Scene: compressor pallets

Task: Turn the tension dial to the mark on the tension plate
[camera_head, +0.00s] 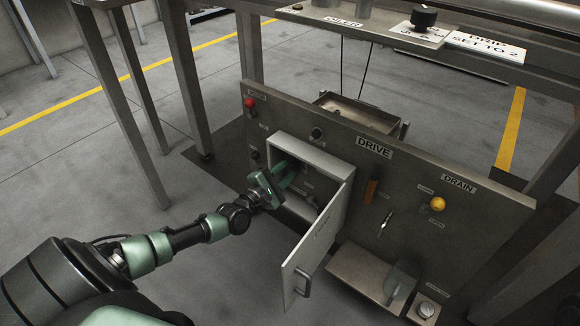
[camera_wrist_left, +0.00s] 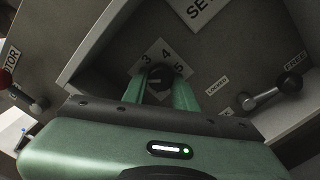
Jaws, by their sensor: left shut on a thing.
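The tension dial (camera_wrist_left: 157,74) is a small black round knob on a pale tension plate (camera_wrist_left: 166,55) printed 3, 4 and 5, inside the open cabinet. My left gripper (camera_wrist_left: 158,90) is shut on the dial, with a green finger at each side of it. In the head view my left gripper (camera_head: 286,174) reaches through the cabinet opening, and the arm and gripper hide the dial there. The dial's pointer and its exact setting are too dark to tell. A white sign reading "SET" (camera_wrist_left: 205,9) is partly cut off above the plate. My right gripper is not in view.
The cabinet door (camera_head: 318,245) hangs open to the right of my gripper. A lever (camera_wrist_left: 268,96) sits between "LOCKED" and "FREE" labels. The DRIVE panel also carries a red button (camera_head: 249,103) and a yellow knob (camera_head: 437,204). Floor at left is mostly free, with table legs.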

